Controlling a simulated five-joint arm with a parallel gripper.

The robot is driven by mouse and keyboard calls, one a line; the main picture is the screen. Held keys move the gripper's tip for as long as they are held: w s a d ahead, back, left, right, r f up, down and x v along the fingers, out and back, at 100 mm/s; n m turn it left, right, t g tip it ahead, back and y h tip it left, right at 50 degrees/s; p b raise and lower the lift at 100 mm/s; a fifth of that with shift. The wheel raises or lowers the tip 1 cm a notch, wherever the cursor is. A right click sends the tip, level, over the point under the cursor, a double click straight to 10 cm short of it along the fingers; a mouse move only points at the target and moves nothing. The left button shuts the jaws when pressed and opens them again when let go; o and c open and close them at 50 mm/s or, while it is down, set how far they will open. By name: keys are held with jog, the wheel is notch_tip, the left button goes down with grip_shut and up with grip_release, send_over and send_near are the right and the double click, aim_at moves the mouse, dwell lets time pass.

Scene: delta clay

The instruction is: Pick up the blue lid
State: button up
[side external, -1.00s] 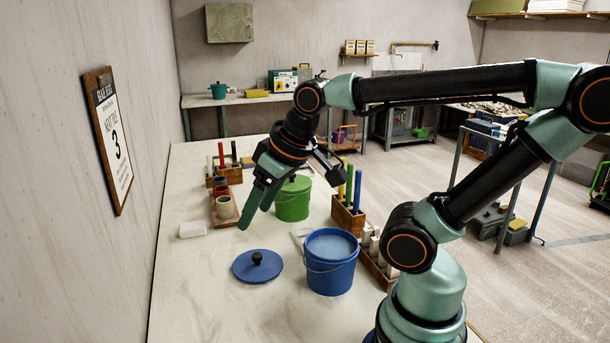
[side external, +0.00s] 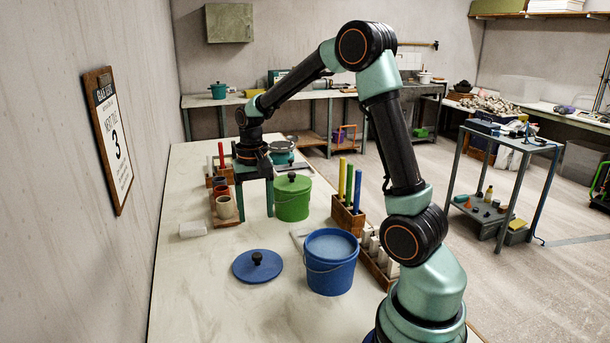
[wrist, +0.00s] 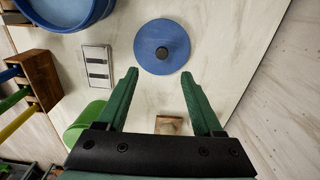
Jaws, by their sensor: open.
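The blue lid (side external: 245,270) lies flat on the pale table, left of the open-looking blue bucket (side external: 331,268). It has a dark round knob in its middle. In the wrist view the lid (wrist: 150,40) lies just beyond my fingertips, roughly centred between them. My gripper (side external: 255,216) points down with its two green fingers spread, farther back on the table than the lid and left of the green bucket (side external: 292,203). The wrist view shows my gripper (wrist: 159,75) open, with nothing held between the fingers.
A wooden rack with cups (side external: 223,219) stands left of my gripper. A wooden block with coloured rods (side external: 348,218) stands behind the blue bucket. A small white block (side external: 193,229) lies near the left edge. The table in front of the lid is clear.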

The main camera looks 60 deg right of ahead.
send_over(257, 255)
jog(key=f, duration=0.7)
jog(key=shift+s+f, duration=0.1)
jog(key=shift+s, duration=0.3)
jog(key=shift+w+f, duration=0.25)
jog(key=shift+f, duration=1.1)
jog(key=shift+w+f, duration=0.2)
jog(key=shift+f, duration=1.1)
grip_shut()
